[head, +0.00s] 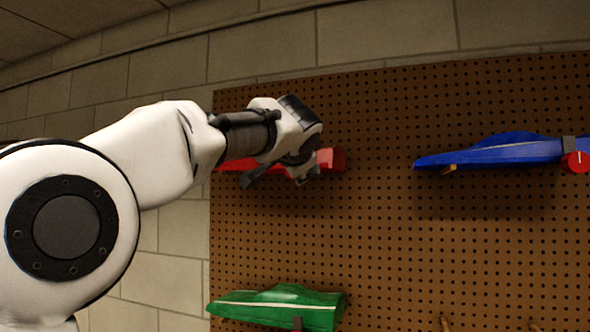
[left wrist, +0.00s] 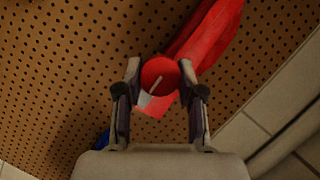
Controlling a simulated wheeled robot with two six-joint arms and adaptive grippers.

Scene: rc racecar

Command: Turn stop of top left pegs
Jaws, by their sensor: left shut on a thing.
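A red car body (head: 330,159) hangs at the upper left of the pegboard, partly hidden behind my left gripper in the head view. In the left wrist view the red car body (left wrist: 213,35) runs up to the right. A round red stop (left wrist: 158,74) with a pale line across its face sits at the car body's near end. My left gripper (left wrist: 160,70) is shut on this stop, one finger on each side of it. It also shows in the head view (head: 277,178) in front of the red car body. My right gripper is in neither view.
The brown pegboard (head: 380,220) fills the middle and right. A blue car body (head: 495,150) with a red stop (head: 575,162) hangs to the right. A green car body (head: 278,307) hangs below. A pale block wall (head: 390,32) lies behind.

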